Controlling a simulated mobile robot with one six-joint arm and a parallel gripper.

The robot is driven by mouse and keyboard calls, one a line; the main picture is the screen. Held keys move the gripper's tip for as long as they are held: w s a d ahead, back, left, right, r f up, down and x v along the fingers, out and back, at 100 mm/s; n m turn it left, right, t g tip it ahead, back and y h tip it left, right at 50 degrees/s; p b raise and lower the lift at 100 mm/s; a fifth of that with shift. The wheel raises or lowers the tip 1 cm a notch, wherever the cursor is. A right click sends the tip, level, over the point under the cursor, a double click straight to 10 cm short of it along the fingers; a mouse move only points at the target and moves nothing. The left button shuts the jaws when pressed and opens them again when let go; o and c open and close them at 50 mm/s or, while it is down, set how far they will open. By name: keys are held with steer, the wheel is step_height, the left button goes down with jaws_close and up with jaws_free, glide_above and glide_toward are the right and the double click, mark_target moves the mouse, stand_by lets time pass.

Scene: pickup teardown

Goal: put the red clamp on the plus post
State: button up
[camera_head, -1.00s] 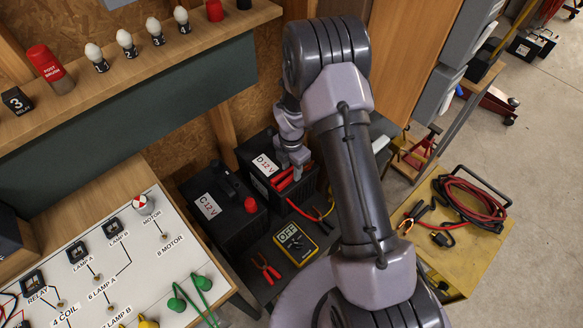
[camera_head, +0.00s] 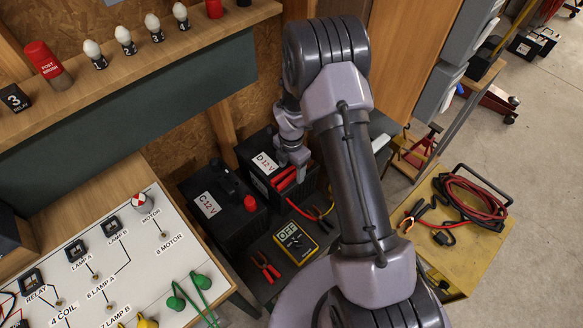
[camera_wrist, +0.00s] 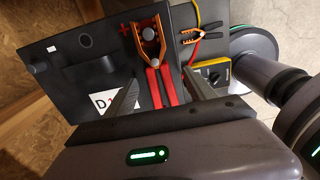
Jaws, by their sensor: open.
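The red clamp (camera_wrist: 159,80) has red handles and copper-coloured jaws. In the head view the red handles (camera_head: 285,179) show on top of battery D (camera_head: 262,163). My gripper (camera_wrist: 161,92) is open, with one finger on each side of the red handles and gaps visible. It also shows over the battery in the head view (camera_head: 297,160).
A black clamp with copper jaws (camera_wrist: 201,31) lies beside the battery on a grey surface, near a yellow multimeter (camera_head: 295,242). Battery C (camera_head: 222,207) stands at left. Red-handled pliers (camera_head: 266,267) lie in front. A yellow bench (camera_head: 455,250) with cables is at right.

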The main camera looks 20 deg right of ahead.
step_height(320, 180, up, 18)
steer(key=p, duration=0.6)
steer(key=shift+f, duration=0.2)
steer(key=s+a+r+m+t+b, duration=0.1)
steer(key=s+a+r+m+t, duration=0.1)
steer(key=s+r+m, duration=0.45)
steer(key=s+a+r+m+t+b, duration=0.1)
steer(key=s+a+r+m, duration=0.25)
steer(key=r+m, duration=0.6)
steer(key=s+a+r+m+t+y, duration=0.1)
steer(key=s+r+m, duration=0.2)
steer(key=s+m, duration=0.2)
steer(key=s+a+r+m+t+y+b, duration=0.1)
steer(key=s+a+r+m, duration=0.1)
steer(key=s+m, duration=0.3)
steer(key=s+r, duration=0.1)
steer(key=s, duration=0.2)
steer(key=shift+s+m+t, duration=0.4)
steer(key=shift+r, duration=0.1)
